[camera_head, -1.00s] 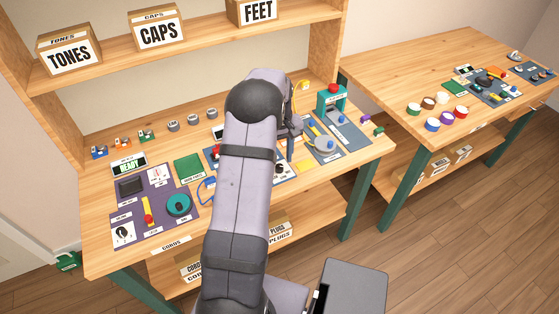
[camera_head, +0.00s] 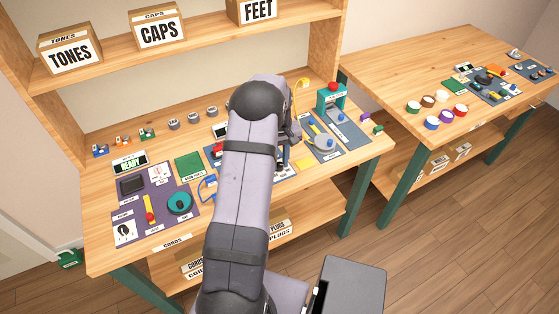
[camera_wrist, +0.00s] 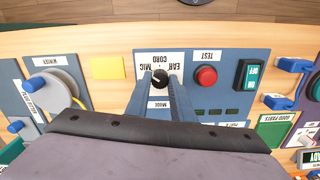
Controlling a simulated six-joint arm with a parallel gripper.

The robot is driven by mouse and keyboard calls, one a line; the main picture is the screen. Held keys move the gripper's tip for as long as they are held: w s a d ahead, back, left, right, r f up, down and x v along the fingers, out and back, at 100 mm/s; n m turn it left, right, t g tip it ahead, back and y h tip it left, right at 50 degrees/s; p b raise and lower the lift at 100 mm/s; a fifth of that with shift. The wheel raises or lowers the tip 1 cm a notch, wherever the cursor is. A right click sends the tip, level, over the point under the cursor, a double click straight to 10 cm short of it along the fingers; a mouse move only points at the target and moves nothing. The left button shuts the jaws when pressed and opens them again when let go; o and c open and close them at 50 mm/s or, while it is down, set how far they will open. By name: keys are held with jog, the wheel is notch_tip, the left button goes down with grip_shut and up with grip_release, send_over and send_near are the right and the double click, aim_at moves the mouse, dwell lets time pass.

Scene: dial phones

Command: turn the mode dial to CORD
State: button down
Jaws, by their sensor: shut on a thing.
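The mode dial (camera_wrist: 160,79) is a small black knob with a pale pointer mark, in the upper middle of the wrist view. CORD (camera_wrist: 162,60) is printed on the far side of it, MIC to its left and EAR to its right, upside down in this view. The MODE label (camera_wrist: 159,103) is on the near side. My gripper (camera_wrist: 161,82) is shut on the dial, one finger on each side. Exactly where the mark points is hard to tell. In the head view my arm hides the dial.
A red button (camera_wrist: 206,76) under TEST and a green OFF/ON switch (camera_wrist: 248,76) stand right of the dial on the same blue panel. A winder (camera_wrist: 62,85) is to the left. A yellow square (camera_wrist: 107,68) lies between them.

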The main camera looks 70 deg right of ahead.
jog(key=shift+m, duration=0.3)
jog(key=m, duration=0.4)
jog(key=shift+m+b, duration=0.3)
jog(key=shift+b, duration=0.1)
jog(key=m, duration=0.5)
jog(key=shift+d, duration=0.1)
jog(key=shift+r+m, duration=0.1)
jog(key=shift+m, duration=0.2)
jog(key=c, duration=1.5)
grip_release()
jog(key=shift+c, duration=0.2)
jog(key=shift+r+b, duration=1.25)
jog(key=shift+r, duration=2.4)
